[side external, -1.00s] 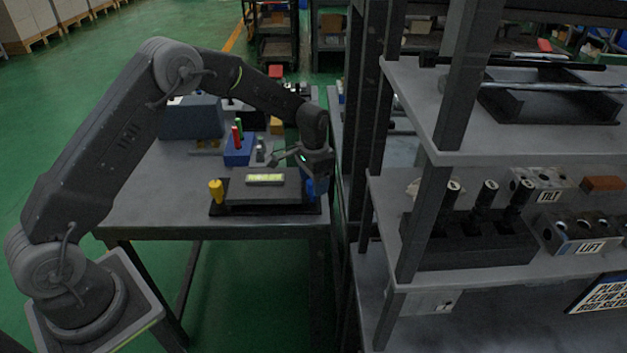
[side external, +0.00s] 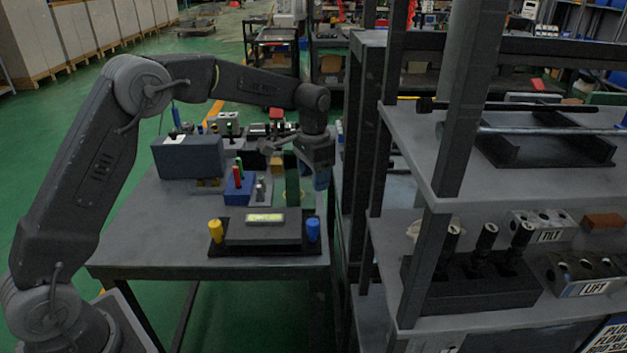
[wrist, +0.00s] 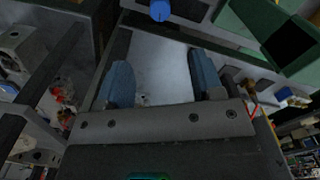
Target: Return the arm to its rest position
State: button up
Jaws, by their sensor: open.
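My gripper (side external: 321,178) hangs at the end of my arm above the right side of the table, behind and above the black fixture. In the wrist view my gripper (wrist: 160,85) shows two blue fingers spread apart with nothing between them. The black fixture (side external: 240,232) carries a lit display (side external: 265,218), a yellow knob (side external: 215,231) at its left and a blue knob (side external: 313,230) at its right. The blue knob (wrist: 160,10) also shows at the top of the wrist view, apart from the fingers.
A blue block with red and green pegs (side external: 239,186), a grey-blue box (side external: 188,157) and a green block (side external: 296,182) stand on the table (side external: 160,230). A shelf rack (side external: 415,200) with valve blocks stands close on the right. The table's front left is clear.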

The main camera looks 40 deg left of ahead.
jog(key=s+d+r+n+t, duration=0.1)
jog(key=s+d+r+t, duration=0.15)
jog(key=s+r, duration=1.05)
jog(key=s+f+n+t, duration=0.2)
jog(key=s+t, duration=0.1)
jog(key=s, duration=1.6)
jog(key=shift+s+f, duration=0.2)
